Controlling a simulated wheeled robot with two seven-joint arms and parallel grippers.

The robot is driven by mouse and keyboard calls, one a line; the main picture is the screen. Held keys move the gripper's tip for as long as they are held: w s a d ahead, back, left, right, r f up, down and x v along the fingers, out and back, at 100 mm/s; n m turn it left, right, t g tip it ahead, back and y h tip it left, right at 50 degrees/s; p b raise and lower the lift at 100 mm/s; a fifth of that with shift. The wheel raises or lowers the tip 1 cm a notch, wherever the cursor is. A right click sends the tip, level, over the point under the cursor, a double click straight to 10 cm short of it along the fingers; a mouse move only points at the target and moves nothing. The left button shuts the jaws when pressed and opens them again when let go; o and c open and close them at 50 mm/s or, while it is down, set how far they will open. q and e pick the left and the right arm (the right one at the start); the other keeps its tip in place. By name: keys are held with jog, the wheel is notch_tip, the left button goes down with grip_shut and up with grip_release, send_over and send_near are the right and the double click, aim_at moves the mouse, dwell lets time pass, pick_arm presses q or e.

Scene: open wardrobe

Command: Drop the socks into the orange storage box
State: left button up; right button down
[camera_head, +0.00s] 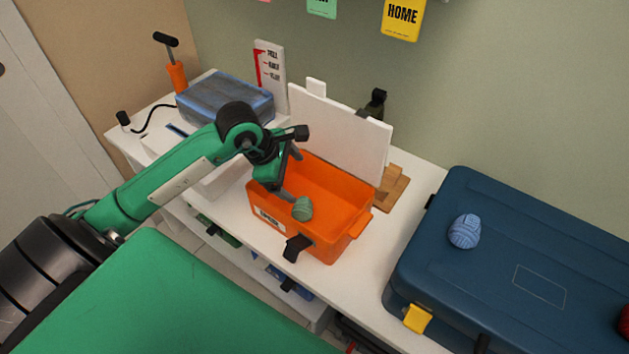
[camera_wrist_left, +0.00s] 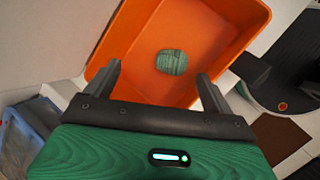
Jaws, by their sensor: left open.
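The orange storage box (camera_head: 340,205) stands open on the white shelf, its white lid raised behind it. A green rolled sock ball (camera_head: 302,209) shows inside the box in the head view; in the left wrist view the green sock (camera_wrist_left: 172,62) lies on the floor of the orange box (camera_wrist_left: 205,20). My left gripper (camera_head: 291,176) is above the box's left part, fingers apart and empty, with the sock beyond the fingertips. A blue striped sock ball (camera_head: 465,231) rests on the dark blue case. My right gripper is not in view.
The dark blue case (camera_head: 540,285) with a yellow latch fills the right of the shelf. A blue-grey container (camera_head: 225,98) stands behind my left arm. A red round thing (camera_head: 624,322) is cut off at the right edge. A wooden block (camera_head: 393,186) sits right of the lid.

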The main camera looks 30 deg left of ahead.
pick_arm(q)
jog(key=v, duration=0.9)
jog(key=shift+b, duration=0.35)
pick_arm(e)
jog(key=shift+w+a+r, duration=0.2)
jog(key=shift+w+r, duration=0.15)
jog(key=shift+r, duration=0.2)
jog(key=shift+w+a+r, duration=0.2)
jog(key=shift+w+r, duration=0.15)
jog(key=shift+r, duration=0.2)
pick_arm(q)
jog(key=shift+r, duration=0.1)
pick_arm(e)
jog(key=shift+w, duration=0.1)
